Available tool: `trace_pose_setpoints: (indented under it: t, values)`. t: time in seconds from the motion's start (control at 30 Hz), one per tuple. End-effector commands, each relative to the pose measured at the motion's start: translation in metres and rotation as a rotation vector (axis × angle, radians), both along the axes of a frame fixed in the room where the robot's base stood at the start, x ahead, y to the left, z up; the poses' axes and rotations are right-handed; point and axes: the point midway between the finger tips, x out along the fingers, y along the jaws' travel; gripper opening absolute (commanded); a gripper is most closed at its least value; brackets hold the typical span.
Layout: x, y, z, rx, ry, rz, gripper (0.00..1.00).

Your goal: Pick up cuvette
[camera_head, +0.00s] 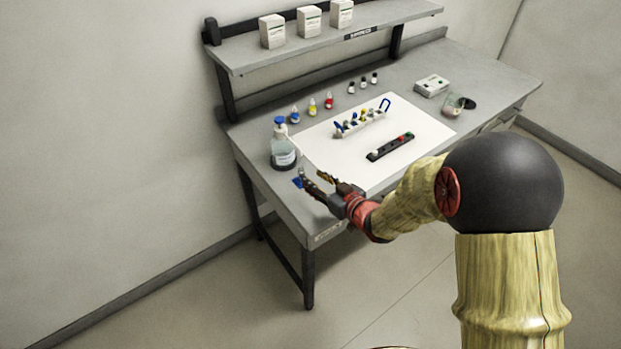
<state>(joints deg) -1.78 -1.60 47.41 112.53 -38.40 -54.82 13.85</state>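My gripper (313,174) is over the front left part of the bench, with its two fingers apart and nothing visible between them. A small blue item (298,182) lies right by the fingertips at the left; it is too small to tell whether it is a cuvette, and I cannot tell whether a finger touches it. No cuvette can be made out for certain. A light rack (362,124) with several small coloured items stands on the white mat (425,135). A black strip holder (390,147) with red and green spots lies in front of it.
A pump bottle (283,152) stands close behind my gripper on the grey bench (258,178). Several small coloured-label bottles (312,107) stand behind the mat. A white box (431,86) and a beaker (452,106) are at the right. A shelf (290,57) carries white cartons.

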Motion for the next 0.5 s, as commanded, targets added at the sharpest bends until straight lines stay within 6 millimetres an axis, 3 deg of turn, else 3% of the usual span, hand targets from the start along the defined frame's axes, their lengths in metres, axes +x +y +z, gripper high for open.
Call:
trace_pose_setpoints:
  t: [0.5]
  values:
    - [0.046,0.034,-0.014,0.003,-0.004,0.005,0.33]
